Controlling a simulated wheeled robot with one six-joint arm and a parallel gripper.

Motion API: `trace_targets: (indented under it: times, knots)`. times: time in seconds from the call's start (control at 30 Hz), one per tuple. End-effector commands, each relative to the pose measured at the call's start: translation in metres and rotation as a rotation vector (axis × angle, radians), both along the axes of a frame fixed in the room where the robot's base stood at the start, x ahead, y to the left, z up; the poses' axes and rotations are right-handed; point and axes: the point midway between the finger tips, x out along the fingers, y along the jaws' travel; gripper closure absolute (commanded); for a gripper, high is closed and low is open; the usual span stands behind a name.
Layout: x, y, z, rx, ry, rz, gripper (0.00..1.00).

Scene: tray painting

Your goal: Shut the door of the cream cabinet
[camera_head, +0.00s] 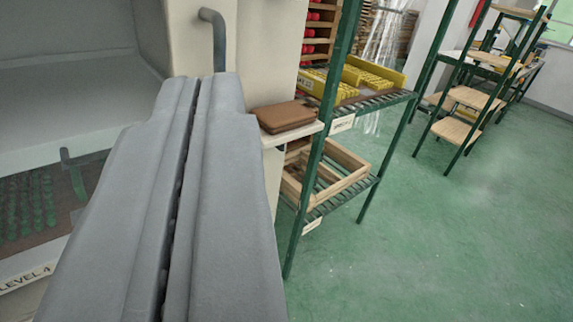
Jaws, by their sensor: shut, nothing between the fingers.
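The cream cabinet's door (265,45) shows as a cream panel at the top, left of centre, with a grey bent bar handle (218,35) on it. A grey recess (60,90) lies open to the left of this panel. My gripper (208,80) fills the lower left, its two long grey fingers shut together and empty. Its tips appear just below the handle; I cannot tell whether they touch the panel. The fingers hide the lower part of the panel.
A green-framed shelf (375,102) stands right of the cabinet, with yellow trays (372,76) and wooden frames (335,175). A brown box (285,116) lies on a ledge near the fingers.

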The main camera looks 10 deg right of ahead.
Motion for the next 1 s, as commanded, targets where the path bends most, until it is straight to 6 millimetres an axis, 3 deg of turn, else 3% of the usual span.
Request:
trace_targets:
  times: [0.2, 0.43, 0.73, 1.0]
  knots:
    - [0.024, -0.046, -0.059, 0.05, 0.063, 0.111, 1.0]
    - [0.03, -0.076, -0.103, 0.106, 0.116, 0.204, 1.0]
    - [0.04, -0.078, -0.114, 0.123, 0.13, 0.232, 1.0]
    - [0.081, -0.061, -0.114, 0.122, 0.13, 0.233, 1.0]
